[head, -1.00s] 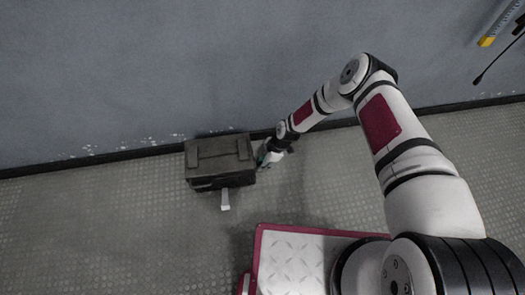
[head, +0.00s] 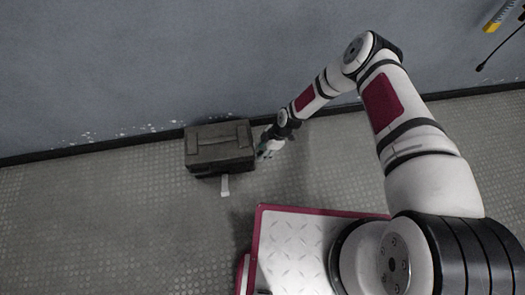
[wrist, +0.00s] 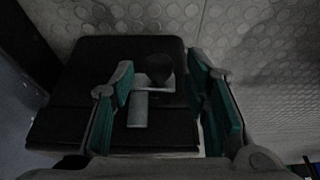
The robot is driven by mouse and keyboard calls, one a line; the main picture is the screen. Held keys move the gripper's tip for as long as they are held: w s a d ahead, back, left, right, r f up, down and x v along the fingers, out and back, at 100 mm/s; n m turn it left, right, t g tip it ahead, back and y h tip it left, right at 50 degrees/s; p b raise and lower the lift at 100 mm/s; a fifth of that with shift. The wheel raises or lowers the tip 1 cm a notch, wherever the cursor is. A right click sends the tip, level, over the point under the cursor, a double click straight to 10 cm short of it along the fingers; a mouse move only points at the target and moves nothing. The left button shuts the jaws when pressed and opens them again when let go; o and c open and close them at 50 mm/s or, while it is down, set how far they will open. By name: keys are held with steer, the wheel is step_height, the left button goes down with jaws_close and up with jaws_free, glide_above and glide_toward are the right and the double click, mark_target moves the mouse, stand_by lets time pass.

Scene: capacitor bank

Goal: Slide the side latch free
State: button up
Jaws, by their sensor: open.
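A dark case (head: 205,153) stands on the floor against the wall in the head view. Its side fills much of the wrist view (wrist: 75,110). On that side sits a side latch (wrist: 138,110), a light grey piece with a dark rounded knob (wrist: 159,68) beside its upper end. My gripper (head: 263,153) is at the right end of the case in the head view. In the wrist view my gripper (wrist: 163,65) is open, its green-padded fingers on either side of the latch and knob. Whether either finger touches them I cannot tell.
A pale tag or strip (head: 225,185) shows at the front of the case. My white base with a red edge is in front. The wall (head: 130,65) stands close behind the case. Studded floor (head: 100,220) is free to the left.

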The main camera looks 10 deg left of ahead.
steer(key=v, duration=1.1)
steer(key=shift+w+d+r, duration=0.1)
steer(key=shift+r, duration=0.15)
